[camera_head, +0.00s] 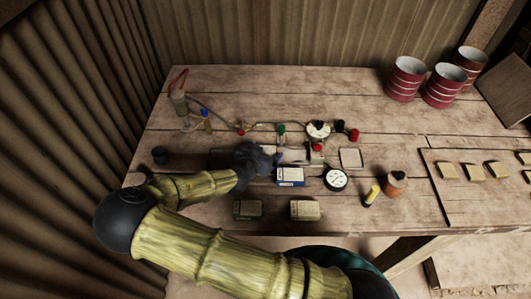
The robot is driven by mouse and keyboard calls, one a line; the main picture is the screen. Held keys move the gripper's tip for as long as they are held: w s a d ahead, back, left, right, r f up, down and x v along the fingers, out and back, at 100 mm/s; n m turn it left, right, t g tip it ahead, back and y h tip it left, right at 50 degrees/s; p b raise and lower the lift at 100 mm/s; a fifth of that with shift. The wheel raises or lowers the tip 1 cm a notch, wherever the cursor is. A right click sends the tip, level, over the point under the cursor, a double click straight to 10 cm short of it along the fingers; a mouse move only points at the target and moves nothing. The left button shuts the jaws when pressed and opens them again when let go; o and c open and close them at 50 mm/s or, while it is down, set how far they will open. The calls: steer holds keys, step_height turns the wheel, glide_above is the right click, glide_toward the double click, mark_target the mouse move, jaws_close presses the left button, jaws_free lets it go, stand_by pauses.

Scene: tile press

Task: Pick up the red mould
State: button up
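No thing in view is clearly a red mould. A small red piece (317,147) sits at the middle of the press fittings, just below a round white dial; I cannot tell whether it is a mould. A square pale-rimmed frame or tray (350,158) lies to its right and does not look red. My gripper (297,157) reaches over the middle of the table from the left, close to the red piece. Its fingers are small and blurred, so whether they are open or hold anything is unclear. My dark wrist hides part of the table.
A blue-and-white box (290,177) and a round gauge (336,180) stand near my gripper. Two small boxes (305,210) lie at the front edge. Red-striped cans (406,79) stand back right. Several tan blocks (446,171) lie right. Tubing and valves run behind my gripper.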

steer(key=shift+s+a, duration=0.1)
steer(key=shift+s, duration=0.05)
steer(key=c, duration=0.6)
steer(key=shift+r, duration=0.1)
step_height(320, 180, up, 10)
steer(key=shift+f+b, duration=0.1)
steer(key=shift+b, duration=0.25)
